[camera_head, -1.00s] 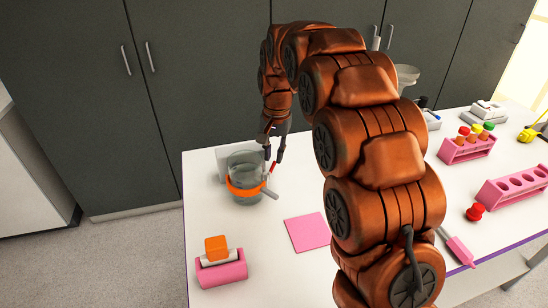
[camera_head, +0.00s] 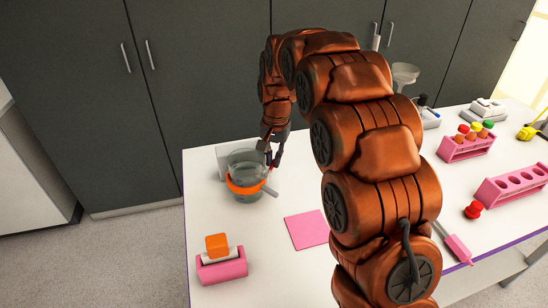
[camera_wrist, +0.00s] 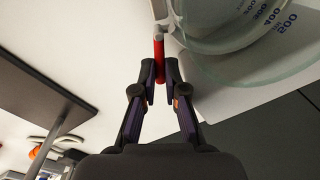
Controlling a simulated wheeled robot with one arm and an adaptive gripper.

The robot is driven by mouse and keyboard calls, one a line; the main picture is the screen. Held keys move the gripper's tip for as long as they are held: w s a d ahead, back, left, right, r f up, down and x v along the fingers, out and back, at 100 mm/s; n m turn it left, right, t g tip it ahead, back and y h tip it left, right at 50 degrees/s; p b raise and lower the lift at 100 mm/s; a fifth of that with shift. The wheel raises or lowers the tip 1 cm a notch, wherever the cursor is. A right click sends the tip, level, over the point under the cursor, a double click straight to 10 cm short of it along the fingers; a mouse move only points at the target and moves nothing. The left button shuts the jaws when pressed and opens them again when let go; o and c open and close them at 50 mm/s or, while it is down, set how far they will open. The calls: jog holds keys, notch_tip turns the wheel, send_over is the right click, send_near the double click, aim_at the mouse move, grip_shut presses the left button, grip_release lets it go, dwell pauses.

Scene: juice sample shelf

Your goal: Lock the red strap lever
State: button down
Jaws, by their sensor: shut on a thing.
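A clear glass beaker (camera_head: 246,160) with an orange strap (camera_head: 243,189) around its lower part stands at the table's back left. Its printed scale shows in the wrist view, where the beaker (camera_wrist: 245,65) fills the upper right. My gripper (camera_head: 273,160) is beside the beaker's right side. In the wrist view, the red strap lever (camera_wrist: 159,52) sits between the fingertips of my gripper (camera_wrist: 161,78), which are shut on it. A light grey piece joins the lever's far end. In the head view the lever is mostly hidden by the fingers.
A flat pink square (camera_head: 306,230) lies right of the beaker's front. A pink holder (camera_head: 222,269) with an orange-topped piece (camera_head: 217,245) stands at front left. Pink tube racks (camera_head: 512,184) and a red item (camera_head: 474,210) are at right. Dark cabinets (camera_head: 190,80) stand behind.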

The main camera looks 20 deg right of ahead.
jog(key=shift+w+a+f+n+b, duration=0.2)
jog(key=shift+a+n+b, duration=0.1)
jog(key=shift+n+b, duration=0.6)
jog(key=shift+w+a+r+n+b, duration=0.1)
jog(key=shift+a+n+b, duration=0.1)
jog(key=shift+n+b, duration=0.3)
jog(key=shift+a+r+n+b, duration=0.15)
jog(key=shift+n+b, duration=0.1)
jog(key=shift+n, duration=0.45)
jog(key=c, duration=1.5)
grip_release()
jog(key=shift+d+r, duration=0.15)
jog(key=shift+r, duration=2.85)
jog(key=shift+d+r, duration=0.15)
jog(key=shift+r, duration=2.8)
